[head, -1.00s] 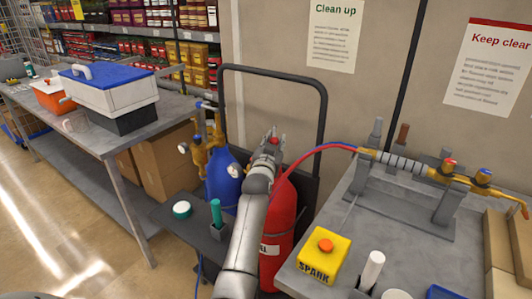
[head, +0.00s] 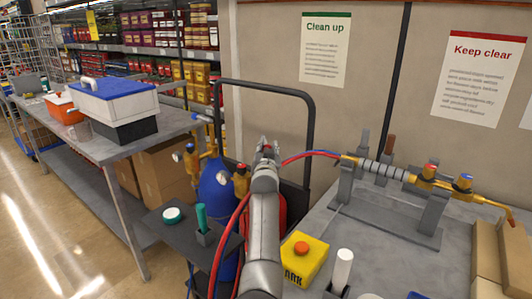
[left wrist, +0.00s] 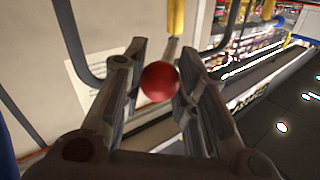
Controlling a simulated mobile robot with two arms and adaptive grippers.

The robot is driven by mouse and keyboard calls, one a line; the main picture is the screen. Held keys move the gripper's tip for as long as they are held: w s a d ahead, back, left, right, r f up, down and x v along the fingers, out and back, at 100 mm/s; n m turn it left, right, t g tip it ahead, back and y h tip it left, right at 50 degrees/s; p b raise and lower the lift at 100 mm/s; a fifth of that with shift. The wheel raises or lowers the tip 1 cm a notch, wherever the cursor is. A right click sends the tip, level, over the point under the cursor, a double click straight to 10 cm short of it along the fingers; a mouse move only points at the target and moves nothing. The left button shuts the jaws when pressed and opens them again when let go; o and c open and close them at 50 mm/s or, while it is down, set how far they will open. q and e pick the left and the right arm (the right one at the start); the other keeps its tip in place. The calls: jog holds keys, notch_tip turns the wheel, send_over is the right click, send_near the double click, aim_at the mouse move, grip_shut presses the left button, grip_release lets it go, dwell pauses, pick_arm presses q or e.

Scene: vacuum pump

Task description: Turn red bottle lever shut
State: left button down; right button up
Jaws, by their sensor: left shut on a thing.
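The red bottle (head: 283,208) stands on the cart, mostly hidden behind my left arm. Its brass valve fitting (head: 241,180) with a gauge shows just left of the arm. My left gripper (head: 266,150) is above the red bottle, seen from behind. In the left wrist view the round red lever knob (left wrist: 158,82) sits between the two fingers of my left gripper (left wrist: 155,85), which is shut on it. My right gripper is not in view.
The blue bottle (head: 214,185) stands left of the red one. The cart's dark handle frame (head: 312,130) rises behind. A grey bench (head: 400,262) at right holds the yellow spark box (head: 305,260) and a brass torch (head: 440,180). Hoses run beside my arm.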

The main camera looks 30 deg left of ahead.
pick_arm(q)
jog(key=shift+d, duration=0.1)
jog(key=c, duration=1.1)
grip_release()
jog(key=shift+w, duration=0.1)
jog(key=shift+r, duration=0.1)
jog(key=shift+r, duration=0.3)
notch_tip(320, 180, up, 9)
jog(key=shift+r, duration=0.1)
jog(key=shift+c, duration=0.4)
